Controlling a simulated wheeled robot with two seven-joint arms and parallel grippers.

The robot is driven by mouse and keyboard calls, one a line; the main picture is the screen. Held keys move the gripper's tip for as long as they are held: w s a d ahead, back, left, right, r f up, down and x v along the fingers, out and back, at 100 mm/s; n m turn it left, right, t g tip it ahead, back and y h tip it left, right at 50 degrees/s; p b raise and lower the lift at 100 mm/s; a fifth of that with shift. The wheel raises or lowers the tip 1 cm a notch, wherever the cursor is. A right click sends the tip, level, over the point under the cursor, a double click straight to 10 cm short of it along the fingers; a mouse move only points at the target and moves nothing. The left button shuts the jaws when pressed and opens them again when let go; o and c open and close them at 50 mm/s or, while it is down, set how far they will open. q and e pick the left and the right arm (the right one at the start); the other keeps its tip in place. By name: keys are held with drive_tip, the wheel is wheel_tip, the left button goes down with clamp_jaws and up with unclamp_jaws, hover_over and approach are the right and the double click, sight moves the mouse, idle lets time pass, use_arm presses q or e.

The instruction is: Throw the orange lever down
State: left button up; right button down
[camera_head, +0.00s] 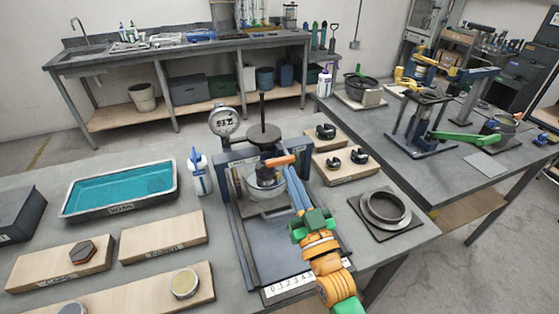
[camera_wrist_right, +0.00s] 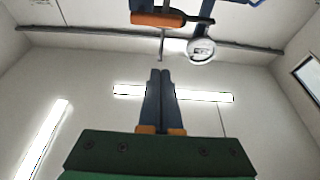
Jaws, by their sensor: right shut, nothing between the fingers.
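The orange lever (camera_head: 281,161) sticks out to the right from the press (camera_head: 222,165) on the near table, roughly level. In the right wrist view the orange lever (camera_wrist_right: 158,20) lies across the top, attached to a dark arm on its right. My right gripper (camera_head: 289,171) has its blue-grey fingers together with nothing between them. Its tips are close to the lever, just below it in the head view. The right wrist view shows the closed fingertips (camera_wrist_right: 160,72) apart from the lever in the picture. I cannot tell whether they touch. My left gripper is out of view.
A round gauge (camera_head: 224,121) stands at the press's back left. A white bottle (camera_head: 199,172) and a teal tray (camera_head: 120,190) are to the left. Wooden boards with dark parts (camera_head: 346,163) and a ring on a plate (camera_head: 386,207) are to the right.

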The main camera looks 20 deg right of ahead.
wheel_tip(320, 180, up, 3)
drive_tip(key=p, duration=0.2)
hover_over(281, 164)
drive_tip(key=s, duration=0.2)
drive_tip(key=f, duration=0.3)
drive_tip(key=shift+w+a+b, duration=0.3)
drive_tip(key=shift+a, duration=0.1)
drive_tip(key=shift+f, duration=0.75)
drive_tip(key=shift+d, duration=0.15)
